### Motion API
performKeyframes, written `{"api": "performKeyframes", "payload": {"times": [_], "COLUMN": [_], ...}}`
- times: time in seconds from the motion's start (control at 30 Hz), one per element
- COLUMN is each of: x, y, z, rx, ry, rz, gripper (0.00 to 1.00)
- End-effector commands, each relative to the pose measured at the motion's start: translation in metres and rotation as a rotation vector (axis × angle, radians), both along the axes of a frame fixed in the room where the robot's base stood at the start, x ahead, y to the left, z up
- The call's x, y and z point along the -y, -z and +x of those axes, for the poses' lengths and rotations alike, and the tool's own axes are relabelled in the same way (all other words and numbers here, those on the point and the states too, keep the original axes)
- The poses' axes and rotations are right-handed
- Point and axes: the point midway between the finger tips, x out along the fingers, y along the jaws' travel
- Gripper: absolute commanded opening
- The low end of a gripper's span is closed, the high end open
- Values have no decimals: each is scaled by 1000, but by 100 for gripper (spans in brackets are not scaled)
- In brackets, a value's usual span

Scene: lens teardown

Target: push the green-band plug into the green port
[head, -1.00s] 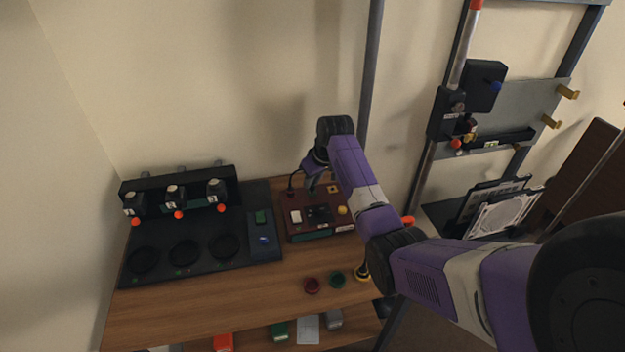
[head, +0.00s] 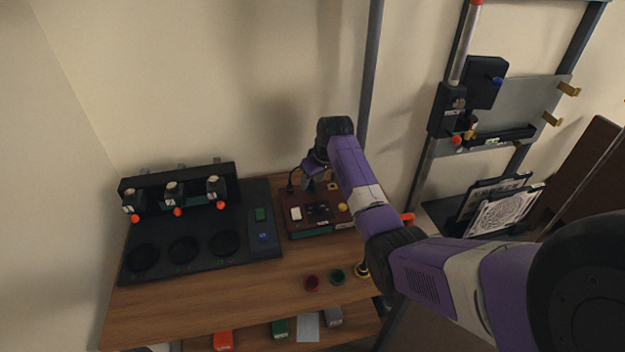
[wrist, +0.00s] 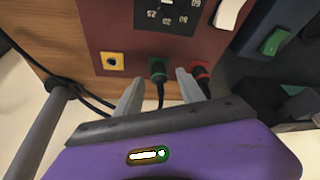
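The green-band plug (wrist: 157,67) shows in the wrist view at the green port on the dark red box (wrist: 150,35). Its black cable runs down toward my gripper. The port's face is mostly hidden behind the plug, and I cannot tell how deep the plug sits. My gripper (wrist: 159,78) is open, with one finger on each side of the plug and cable and visible gaps on both sides. In the head view my gripper (head: 318,178) is over the back edge of the box (head: 310,228), and the plug cannot be made out there.
A red plug (wrist: 201,70) with a cable sits close to the right finger. An empty yellow port (wrist: 112,61) lies to the left. Black cables (wrist: 85,98) run at the lower left. A dark console (head: 265,240) adjoins the box; the wooden table front (head: 230,300) is mostly clear.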

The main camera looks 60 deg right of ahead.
Motion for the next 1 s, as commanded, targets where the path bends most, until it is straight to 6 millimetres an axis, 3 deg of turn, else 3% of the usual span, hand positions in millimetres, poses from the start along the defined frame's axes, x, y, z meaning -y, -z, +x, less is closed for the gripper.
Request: {"api": "performKeyframes", "payload": {"times": [0.33,0.73,1.0], "x": [-1,-11,-14], "y": [-5,-58,-72], "z": [-1,-21,-27], "rx": [2,2,0], "ry": [0,0,0], "rz": [-1,-2,0], "gripper": [45,45,45]}}
